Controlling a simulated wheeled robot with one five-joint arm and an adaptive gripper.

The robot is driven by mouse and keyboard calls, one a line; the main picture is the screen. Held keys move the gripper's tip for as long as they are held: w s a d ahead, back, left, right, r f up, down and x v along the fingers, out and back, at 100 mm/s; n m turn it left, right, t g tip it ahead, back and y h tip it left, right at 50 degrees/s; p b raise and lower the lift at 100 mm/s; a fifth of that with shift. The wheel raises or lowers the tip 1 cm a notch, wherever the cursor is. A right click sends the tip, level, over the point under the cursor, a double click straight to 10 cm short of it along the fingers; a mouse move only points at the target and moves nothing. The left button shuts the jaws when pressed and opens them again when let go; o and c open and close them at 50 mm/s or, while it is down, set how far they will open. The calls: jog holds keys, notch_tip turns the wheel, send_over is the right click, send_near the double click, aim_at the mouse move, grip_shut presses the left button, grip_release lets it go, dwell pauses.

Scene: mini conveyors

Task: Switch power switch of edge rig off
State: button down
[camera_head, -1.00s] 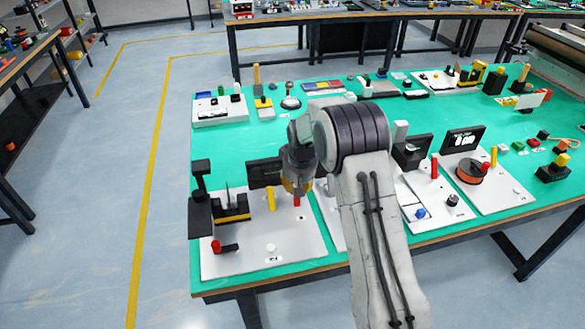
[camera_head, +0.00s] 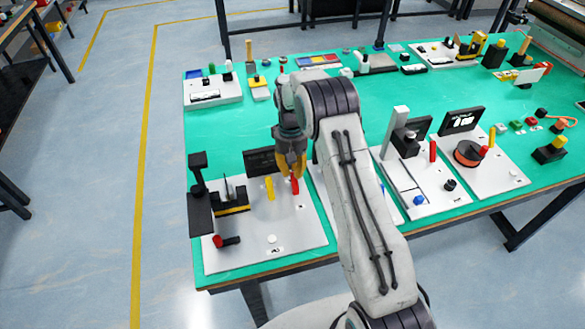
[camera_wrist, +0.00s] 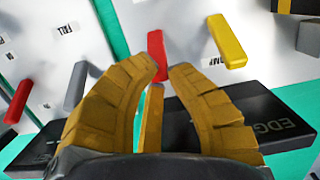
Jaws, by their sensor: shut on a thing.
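The edge rig is a white board (camera_head: 250,248) at the table's near left corner. It has a dark sign, and the wrist view shows "EDGE" on this sign (camera_wrist: 270,125). A red lever (camera_head: 295,186) stands near the board's back right; it also shows in the wrist view (camera_wrist: 157,50). A yellow lever (camera_head: 269,188) stands to its left, and to its right in the wrist view (camera_wrist: 227,42). My gripper (camera_head: 293,174), with yellow fingers, points down at the red lever. Its fingertips (camera_wrist: 167,70) are shut on the lever's end. Any switch lettering there is hidden.
A black post machine (camera_head: 200,205) and a red knob (camera_head: 219,241) stand on the board's left side. A white button (camera_head: 272,239) is at its front. Other white rigs (camera_head: 440,200) lie close to the right. The green table (camera_head: 225,140) is clear behind the sign.

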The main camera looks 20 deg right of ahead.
jog(key=shift+s+f, duration=0.2)
jog(key=c, duration=1.1)
grip_release()
jog(key=shift+w+d+r, duration=0.1)
jog(key=shift+c, duration=0.2)
jog(key=shift+r, duration=0.15)
notch_tip(320, 180, up, 12)
jog(key=w, duration=0.1)
jog(key=shift+w+f, duration=0.2)
jog(key=shift+w, duration=0.2)
jog(key=shift+o, duration=0.2)
